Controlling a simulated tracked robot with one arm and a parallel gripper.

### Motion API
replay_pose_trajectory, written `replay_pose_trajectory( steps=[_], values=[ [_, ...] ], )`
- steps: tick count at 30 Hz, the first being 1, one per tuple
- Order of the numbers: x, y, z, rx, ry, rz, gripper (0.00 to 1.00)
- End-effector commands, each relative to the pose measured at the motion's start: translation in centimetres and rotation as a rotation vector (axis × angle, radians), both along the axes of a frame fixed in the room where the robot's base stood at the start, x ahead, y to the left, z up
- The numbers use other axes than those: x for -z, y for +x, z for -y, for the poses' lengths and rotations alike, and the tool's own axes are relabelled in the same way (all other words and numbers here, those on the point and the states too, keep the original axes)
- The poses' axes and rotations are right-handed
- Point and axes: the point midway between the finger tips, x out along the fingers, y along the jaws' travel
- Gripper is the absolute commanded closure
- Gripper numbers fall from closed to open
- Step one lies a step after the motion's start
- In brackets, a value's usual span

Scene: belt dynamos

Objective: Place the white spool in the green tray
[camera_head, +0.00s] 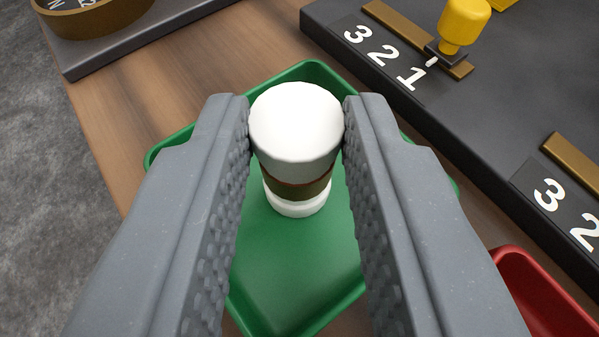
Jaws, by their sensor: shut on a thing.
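The white spool (297,125) has a white rounded top, a brown-olive band around its middle and a white lower rim. It is upright between the fingers of my gripper (297,122), which is shut on it near its top. The green tray (290,270) lies below and around the spool in the view. The spool shows over the tray's floor; whether its base touches the floor or hangs above it I cannot tell. My fingers hide parts of the tray's left and right sides.
A dark panel (420,110) with white numbers, a yellow knob (462,25) and brass slots stands at right. A red tray (545,295) is at lower right. A dark base with a brass ring (95,22) is at upper left. Bare wood lies left of the green tray.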

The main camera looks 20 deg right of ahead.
Motion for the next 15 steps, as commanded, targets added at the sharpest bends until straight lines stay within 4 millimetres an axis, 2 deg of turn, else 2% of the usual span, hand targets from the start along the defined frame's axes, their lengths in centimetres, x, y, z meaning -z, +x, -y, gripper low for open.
replay_pose_trajectory(
  steps=[8, 9, 10, 11, 15],
  values=[
    [0.19, 0.0, -0.03, 0.0, 0.0, 0.0, 0.99],
    [0.17, 0.0, -0.03, 0.0, 0.0, 0.0, 0.68],
    [0.16, 0.0, -0.03, 0.0, 0.0, 0.0, 0.6],
    [0.16, 0.0, -0.03, 0.0, 0.0, 0.0, 0.54],
    [0.17, -0.01, -0.03, 0.0, 0.0, 0.0, 0.54]
  ],
)
